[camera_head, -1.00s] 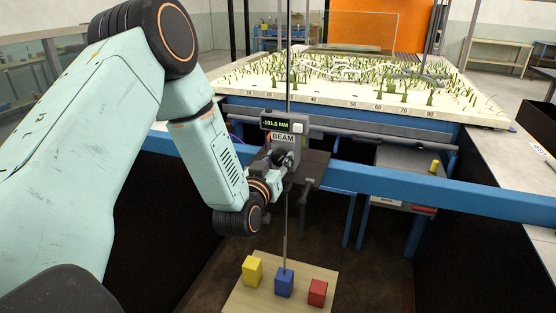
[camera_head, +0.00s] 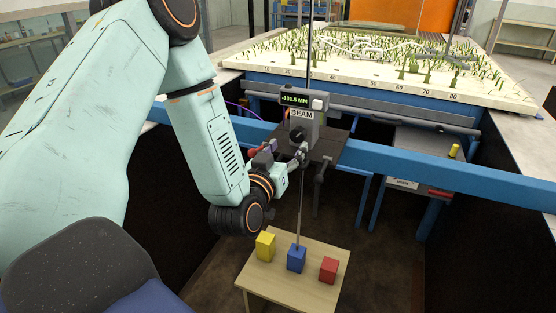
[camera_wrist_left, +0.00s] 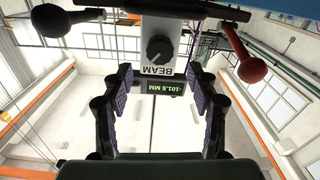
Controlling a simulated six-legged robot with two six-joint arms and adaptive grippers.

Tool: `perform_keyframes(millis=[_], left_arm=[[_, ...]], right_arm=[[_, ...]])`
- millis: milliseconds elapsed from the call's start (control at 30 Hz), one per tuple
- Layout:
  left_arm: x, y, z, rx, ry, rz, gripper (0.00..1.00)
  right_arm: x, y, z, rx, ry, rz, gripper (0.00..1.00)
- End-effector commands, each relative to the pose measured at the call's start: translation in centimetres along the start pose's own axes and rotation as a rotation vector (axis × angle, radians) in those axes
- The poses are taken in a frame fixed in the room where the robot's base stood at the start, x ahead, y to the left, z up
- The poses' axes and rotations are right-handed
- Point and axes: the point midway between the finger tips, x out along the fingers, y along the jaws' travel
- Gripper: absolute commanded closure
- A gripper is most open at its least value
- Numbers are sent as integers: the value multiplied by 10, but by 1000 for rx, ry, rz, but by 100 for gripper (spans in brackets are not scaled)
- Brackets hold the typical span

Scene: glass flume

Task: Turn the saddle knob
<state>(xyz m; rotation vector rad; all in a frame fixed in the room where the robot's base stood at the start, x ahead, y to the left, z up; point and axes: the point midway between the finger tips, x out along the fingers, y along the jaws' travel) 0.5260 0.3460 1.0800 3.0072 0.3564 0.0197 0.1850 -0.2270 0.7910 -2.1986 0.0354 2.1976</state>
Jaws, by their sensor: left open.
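The grey saddle unit (camera_head: 303,108) stands on the blue beam, with a lit display reading about -101.5 MM and a BEAM label. Its round black knob (camera_head: 297,134) is on the front face below the label. In the left wrist view the knob (camera_wrist_left: 160,48) shows a pale pointer mark and sits beyond the fingertips. My left gripper (camera_head: 299,157) is just below and in front of the knob. In the left wrist view its fingers (camera_wrist_left: 160,88) are spread apart with nothing between them. My right gripper is not in view.
A red ball handle (camera_wrist_left: 252,70) and a black ball handle (camera_wrist_left: 50,20) flank the saddle. A thin vertical rod (camera_head: 299,215) runs down to a small table (camera_head: 258,290) with yellow, blue and red blocks. The blue beam (camera_head: 430,175) crosses ahead; a planted bed (camera_head: 360,70) lies behind.

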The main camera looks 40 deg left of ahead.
Motion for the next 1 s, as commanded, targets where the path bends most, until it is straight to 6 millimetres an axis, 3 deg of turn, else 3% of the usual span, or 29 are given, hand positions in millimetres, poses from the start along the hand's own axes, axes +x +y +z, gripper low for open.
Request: perform_keyframes(millis=[100, 333, 1000], left_arm=[[-24, 0, 1, -2, -3, -1, 41], [-50, 0, 1, 0, -2, -1, 41], [-54, 0, 0, 0, 1, 0, 41]], right_arm=[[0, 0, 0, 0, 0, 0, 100], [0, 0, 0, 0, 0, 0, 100], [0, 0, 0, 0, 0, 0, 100]])
